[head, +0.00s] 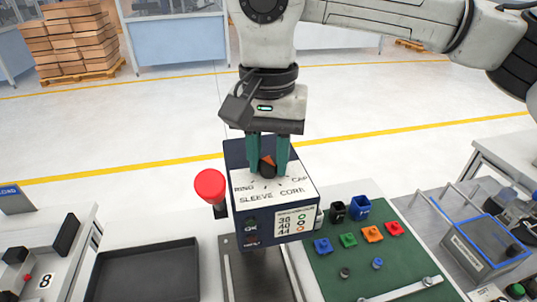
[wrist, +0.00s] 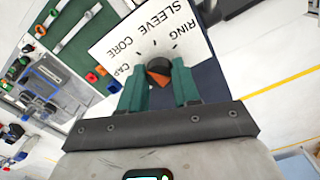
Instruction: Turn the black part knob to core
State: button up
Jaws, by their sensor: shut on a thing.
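The black knob (head: 268,171) sits on the white sloped top of a dark blue box (head: 238,158). My gripper (head: 269,172) comes down from above, its green fingers on either side of the knob and shut on it. Printed labels RING, SLEEVE, CORE (head: 291,191) and CAP fan around the knob. In the wrist view the knob (wrist: 157,66) is between the fingertips, with an orange patch (wrist: 160,80) on the side toward my gripper. The fingers partly hide the knob, and I cannot tell which label it points to.
A red round button (head: 210,185) sticks out at the box's left. A black tray (head: 142,270) lies to the left. A green mat (head: 335,262) with several coloured blocks lies to the right.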

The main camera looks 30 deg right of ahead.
aim_at(269, 162)
jog(key=shift+w, duration=0.1)
dwell(0.3)
jog(key=o, duration=1.1)
jog(key=shift+c, duration=0.2)
jog(key=shift+r, duration=0.1)
notch_tip(269, 162, up, 11)
jog(key=shift+f+b, duration=0.2)
jog(key=shift+b, duration=0.15)
